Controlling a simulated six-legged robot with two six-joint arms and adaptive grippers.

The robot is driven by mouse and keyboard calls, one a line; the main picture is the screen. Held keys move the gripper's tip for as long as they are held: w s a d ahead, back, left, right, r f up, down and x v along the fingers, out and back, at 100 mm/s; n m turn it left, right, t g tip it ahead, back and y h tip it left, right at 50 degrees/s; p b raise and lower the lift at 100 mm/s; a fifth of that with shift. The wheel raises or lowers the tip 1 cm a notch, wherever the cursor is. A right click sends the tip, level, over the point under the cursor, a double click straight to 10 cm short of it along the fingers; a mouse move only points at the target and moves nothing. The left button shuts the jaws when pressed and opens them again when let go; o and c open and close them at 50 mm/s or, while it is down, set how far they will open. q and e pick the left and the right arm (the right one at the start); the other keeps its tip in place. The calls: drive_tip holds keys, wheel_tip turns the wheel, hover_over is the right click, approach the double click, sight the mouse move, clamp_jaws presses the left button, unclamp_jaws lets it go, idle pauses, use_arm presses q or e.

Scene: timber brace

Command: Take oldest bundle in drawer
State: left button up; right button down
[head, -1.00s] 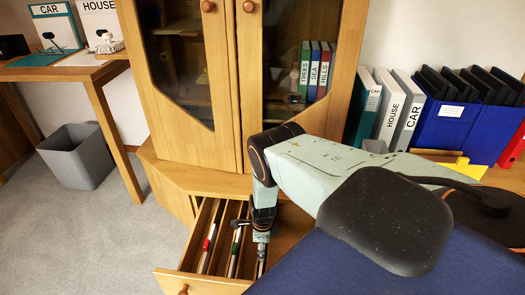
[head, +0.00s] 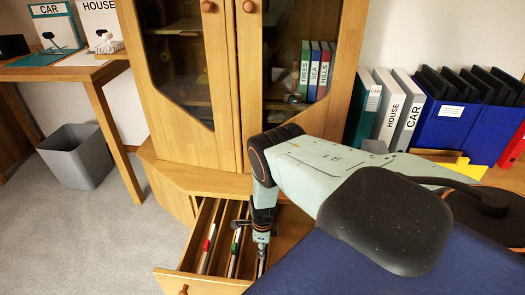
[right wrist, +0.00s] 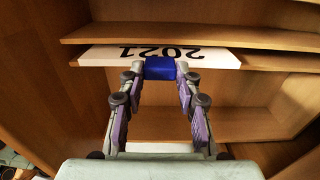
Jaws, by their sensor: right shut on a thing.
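The wooden drawer (head: 215,285) is pulled open below the cabinet. Inside it stand several thin white bundles, one with a red tab (head: 207,245) and one with a green tab (head: 235,247). My right gripper (head: 261,268) reaches down into the drawer's right part. In the right wrist view, my right gripper (right wrist: 160,72) is shut on the blue tab (right wrist: 160,68) of a white bundle marked 2021 (right wrist: 105,55), which reads upside down. The bundle lies between wooden dividers. Years on the other bundles cannot be read. My left gripper is not in view.
The glass-doored cabinet (head: 225,150) stands right behind the drawer. Binders (head: 405,110) and blue file boxes (head: 450,120) stand at the right. A desk (head: 60,72) and a grey bin (head: 76,155) are at the left. The floor left of the drawer is clear.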

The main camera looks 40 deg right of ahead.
drive_tip(key=shift+r+p, duration=1.2)
drive_tip(key=shift+r, duration=0.35)
wheel_tip(320, 180, up, 8)
drive_tip(key=p, duration=0.6)
drive_tip(key=shift+p, duration=0.4)
idle(0.5)
idle(0.3)
